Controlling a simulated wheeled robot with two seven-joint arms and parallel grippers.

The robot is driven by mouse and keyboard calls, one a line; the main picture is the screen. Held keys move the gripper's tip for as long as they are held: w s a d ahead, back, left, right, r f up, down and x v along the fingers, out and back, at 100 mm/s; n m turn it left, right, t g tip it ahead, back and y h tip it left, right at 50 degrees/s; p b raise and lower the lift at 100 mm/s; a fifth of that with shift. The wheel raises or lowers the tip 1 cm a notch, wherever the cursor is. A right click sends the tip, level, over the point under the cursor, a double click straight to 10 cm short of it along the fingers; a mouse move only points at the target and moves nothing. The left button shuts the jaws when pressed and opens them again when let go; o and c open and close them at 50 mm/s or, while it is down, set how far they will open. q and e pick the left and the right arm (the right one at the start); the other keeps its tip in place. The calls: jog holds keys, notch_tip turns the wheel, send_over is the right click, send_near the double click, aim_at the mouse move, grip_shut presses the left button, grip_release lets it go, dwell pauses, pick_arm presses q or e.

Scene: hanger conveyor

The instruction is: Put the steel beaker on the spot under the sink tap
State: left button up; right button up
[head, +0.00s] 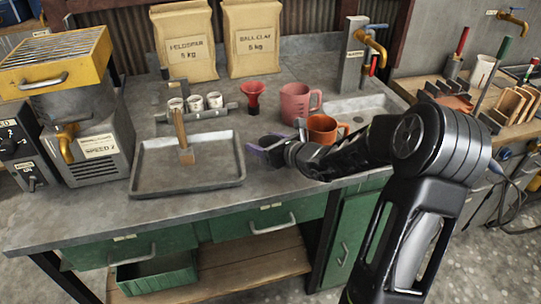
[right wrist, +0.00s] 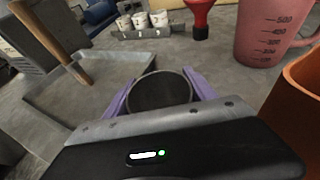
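The steel beaker (right wrist: 160,92) is a dark grey round cup, seen from above in the right wrist view. It stands between the purple fingers of my right gripper (right wrist: 158,88), which meet its sides left and right. In the head view my right gripper (head: 268,148) is at the bench, right of the tray, and mostly hides the beaker. The brass sink tap (head: 373,48) is on a grey post at the back right. The sink (head: 372,102) lies below it, partly hidden by my right arm. My left gripper is not in view.
An orange mug (head: 323,129) and a pink measuring jug (head: 295,103) stand between the gripper and the sink. A red funnel (head: 253,92) and a rack of small cups (head: 196,114) are behind. A metal tray (head: 150,178) holding a wooden-handled tool is at left.

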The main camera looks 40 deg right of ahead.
jog(key=c, duration=1.1)
notch_tip(320, 180, up, 10)
jog(key=shift+p, duration=0.85)
